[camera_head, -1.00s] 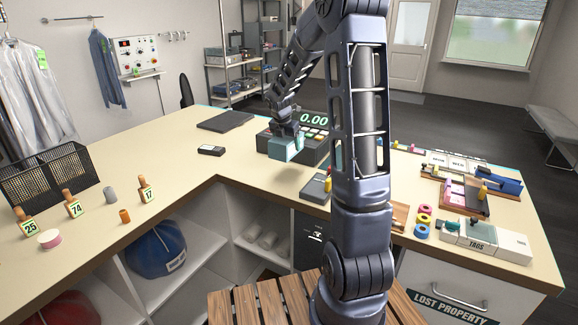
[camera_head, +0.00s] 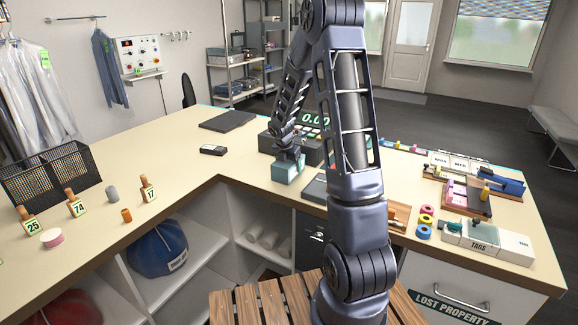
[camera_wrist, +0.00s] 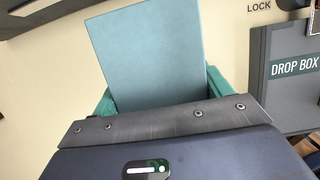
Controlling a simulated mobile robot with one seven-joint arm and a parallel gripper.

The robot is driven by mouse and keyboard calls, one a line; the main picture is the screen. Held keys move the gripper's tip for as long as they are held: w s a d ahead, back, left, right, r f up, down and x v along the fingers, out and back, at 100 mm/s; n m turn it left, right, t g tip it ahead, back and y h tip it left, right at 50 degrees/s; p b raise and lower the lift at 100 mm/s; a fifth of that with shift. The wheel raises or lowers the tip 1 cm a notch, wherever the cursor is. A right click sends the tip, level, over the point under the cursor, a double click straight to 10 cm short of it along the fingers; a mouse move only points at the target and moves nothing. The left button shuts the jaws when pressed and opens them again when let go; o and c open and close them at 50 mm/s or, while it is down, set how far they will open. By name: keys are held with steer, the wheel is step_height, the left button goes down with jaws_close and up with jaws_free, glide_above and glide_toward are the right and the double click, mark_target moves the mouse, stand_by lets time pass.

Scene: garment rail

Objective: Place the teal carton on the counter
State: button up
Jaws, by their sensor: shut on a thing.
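The teal carton (camera_head: 287,171) is a small box at the inner corner of the counter (camera_head: 188,152), in front of the cash register. My gripper (camera_head: 288,155) is above it and shut on it. In the wrist view the carton (camera_wrist: 148,55) fills the middle, between teal finger pads (camera_wrist: 104,104). The carton looks at or just above the counter surface; I cannot tell whether it touches.
The cash register (camera_head: 318,150) stands right behind the carton. A small black device (camera_head: 213,150) and a dark pad (camera_head: 228,121) lie to the left. The counter left of the carton is clear. A drop box (camera_wrist: 290,70) shows in the wrist view.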

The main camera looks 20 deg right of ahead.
steer(key=o, duration=1.1)
steer(key=shift+f, duration=0.15)
steer(key=v, duration=1.2)
steer(key=s+d+r+m+t, duration=0.1)
steer(key=s+r+m, duration=0.55)
steer(key=s, duration=0.25)
steer(key=s+d+r+m, duration=0.1)
steer(key=s+r+m, duration=0.5)
steer(key=s+m, duration=0.15)
steer(key=shift+s+r+m+t+y, duration=0.25)
steer(key=shift+s+m+y, duration=0.15)
steer(key=shift+s+m, duration=2.2)
steer(key=shift+s+r+m+t+y, duration=0.15)
steer(key=shift+s+r+m+y, duration=0.2)
steer(key=shift+s+m, duration=2.25)
steer(key=shift+s+r+m+t+y, duration=0.35)
steer(key=shift+s+m, duration=0.95)
steer(key=shift+s, duration=2.55)
steer(key=shift+f, duration=0.15)
